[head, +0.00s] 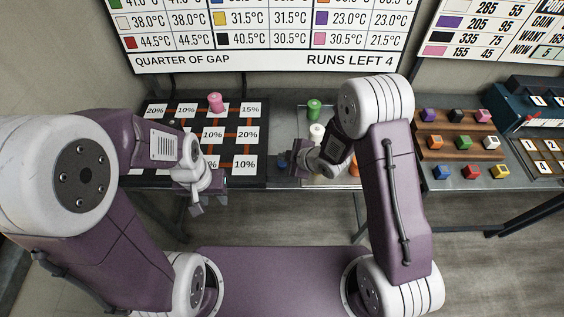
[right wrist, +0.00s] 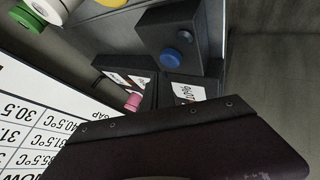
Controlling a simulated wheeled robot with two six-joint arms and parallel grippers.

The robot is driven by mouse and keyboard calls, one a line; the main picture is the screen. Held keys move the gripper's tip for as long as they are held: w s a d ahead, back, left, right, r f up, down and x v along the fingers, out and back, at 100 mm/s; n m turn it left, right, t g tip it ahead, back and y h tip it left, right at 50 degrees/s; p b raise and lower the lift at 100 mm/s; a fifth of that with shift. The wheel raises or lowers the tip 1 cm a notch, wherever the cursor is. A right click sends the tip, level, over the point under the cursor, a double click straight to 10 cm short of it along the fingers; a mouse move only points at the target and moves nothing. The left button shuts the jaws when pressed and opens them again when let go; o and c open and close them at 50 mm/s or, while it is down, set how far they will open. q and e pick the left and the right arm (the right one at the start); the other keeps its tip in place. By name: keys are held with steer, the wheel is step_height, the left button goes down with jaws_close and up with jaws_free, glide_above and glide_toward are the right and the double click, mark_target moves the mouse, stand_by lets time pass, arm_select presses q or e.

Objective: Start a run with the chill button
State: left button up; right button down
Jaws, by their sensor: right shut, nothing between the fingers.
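A round blue button (right wrist: 172,57) sits on a black box (right wrist: 158,24) in the right wrist view. In the head view the blue button (head: 282,163) shows small at the front of the table, right of the percent board. My right gripper (head: 298,171) is shut and empty close beside the button's right side; whether it touches is too small to tell.
The black percent board (head: 258,149) carries a pink spool (head: 215,102). A green spool (head: 314,108) and a white spool (head: 317,131) stand on the metal tray behind my right wrist. Coloured cubes sit on a wooden rack (head: 432,154) to the right. A wall chart (head: 262,62) reads "RUNS LEFT 4".

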mark_target(284, 165)
steer(key=shift+f+b, duration=0.45)
steer(key=shift+f+b, duration=0.5)
stand_by(0.6)
steer(key=shift+r+p, duration=0.75)
steer(key=shift+r, duration=0.2)
step_height(284, 165, up, 5)
steer(key=p, duration=0.4)
steer(key=shift+r, duration=0.1)
stand_by(0.3)
